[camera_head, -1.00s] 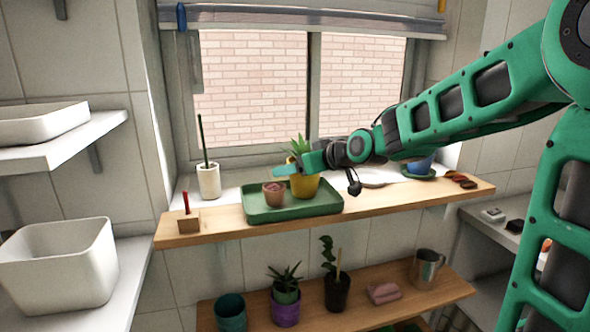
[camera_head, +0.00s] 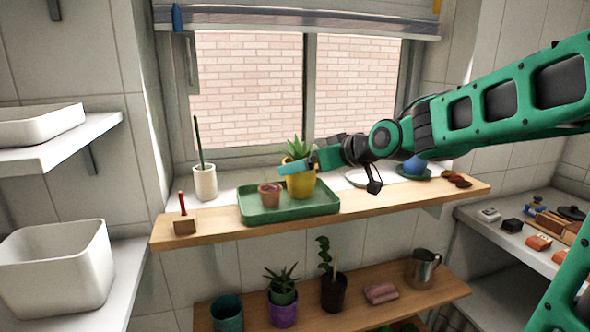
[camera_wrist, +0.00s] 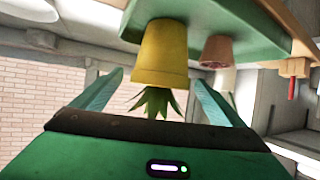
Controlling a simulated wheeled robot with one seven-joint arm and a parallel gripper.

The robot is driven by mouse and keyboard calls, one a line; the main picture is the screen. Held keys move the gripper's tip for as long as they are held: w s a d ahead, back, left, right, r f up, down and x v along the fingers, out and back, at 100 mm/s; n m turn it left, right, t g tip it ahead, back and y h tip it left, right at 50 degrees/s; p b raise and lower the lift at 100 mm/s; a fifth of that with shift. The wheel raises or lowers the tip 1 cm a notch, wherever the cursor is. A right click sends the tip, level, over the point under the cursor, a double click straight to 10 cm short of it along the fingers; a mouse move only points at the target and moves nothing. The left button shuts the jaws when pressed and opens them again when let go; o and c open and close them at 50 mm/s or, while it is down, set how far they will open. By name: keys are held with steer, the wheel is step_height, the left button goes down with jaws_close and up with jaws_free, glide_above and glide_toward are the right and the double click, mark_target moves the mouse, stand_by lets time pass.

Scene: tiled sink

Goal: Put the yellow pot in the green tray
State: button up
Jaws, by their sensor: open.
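The yellow pot (camera_head: 302,184) holds a spiky green plant and stands upright in the right part of the green tray (camera_head: 262,213) on the wooden shelf. In the wrist view the yellow pot (camera_wrist: 160,58) appears upside down, in front of and between the spread fingers, with the tray (camera_wrist: 262,38) behind it. My gripper (camera_head: 292,168) is open at the pot's upper part. In the wrist view my gripper (camera_wrist: 158,95) has visible space on both sides of the pot. The far finger is partly hidden in the head view.
A small terracotta pot (camera_head: 269,194) stands in the tray, left of the yellow pot. A white vase (camera_head: 205,183) and a wooden block with a red stick (camera_head: 185,226) are further left. A white plate (camera_head: 358,179) and a blue bowl (camera_head: 414,166) sit to the right.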

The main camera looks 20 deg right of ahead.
steer(key=shift+v, duration=2.7)
